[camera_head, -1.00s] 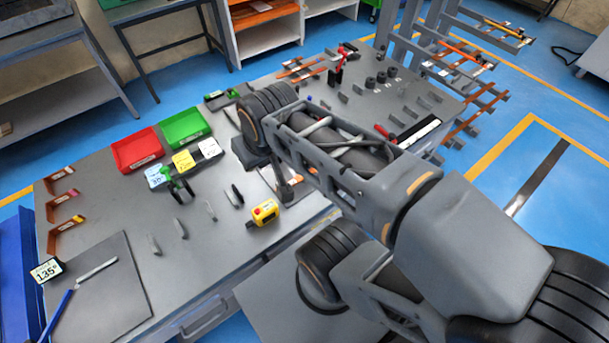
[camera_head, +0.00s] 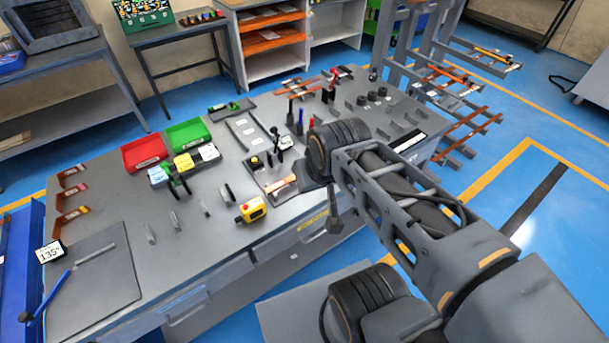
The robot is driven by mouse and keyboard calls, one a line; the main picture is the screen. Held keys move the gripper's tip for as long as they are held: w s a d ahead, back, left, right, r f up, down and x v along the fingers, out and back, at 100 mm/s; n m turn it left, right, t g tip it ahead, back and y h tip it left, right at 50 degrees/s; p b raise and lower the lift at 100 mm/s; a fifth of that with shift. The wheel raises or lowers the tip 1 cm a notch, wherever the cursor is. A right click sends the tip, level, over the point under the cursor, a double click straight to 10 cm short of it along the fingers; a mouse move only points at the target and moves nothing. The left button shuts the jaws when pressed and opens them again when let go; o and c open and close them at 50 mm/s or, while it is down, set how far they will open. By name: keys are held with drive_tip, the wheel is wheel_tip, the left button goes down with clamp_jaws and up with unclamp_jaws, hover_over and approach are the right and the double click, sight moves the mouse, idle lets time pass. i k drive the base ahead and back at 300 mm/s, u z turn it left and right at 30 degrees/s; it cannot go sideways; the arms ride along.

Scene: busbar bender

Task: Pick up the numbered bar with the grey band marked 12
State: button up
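No grey band or number 12 can be read in this view. More copper bars (camera_head: 473,127) lie across the rack on the right. My gripper (camera_head: 335,222) hangs from the end of my arm at the front edge of the bench, right of the short piece. Its fingers are not clear, and nothing is seen in it.
A red bin (camera_head: 144,153) and a green bin (camera_head: 188,134) stand at the back of the bench. A 135° display (camera_head: 50,252) is at the far left.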

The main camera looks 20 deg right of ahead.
sight(289, 179)
drive_tip(key=z, duration=0.1)
drive_tip(key=i, duration=0.5)
drive_tip(key=u, duration=0.05)
drive_tip(key=k, duration=1)
drive_tip(key=u, duration=1.5)
drive_tip(key=i, duration=0.95)
drive_tip(key=z, duration=1.35)
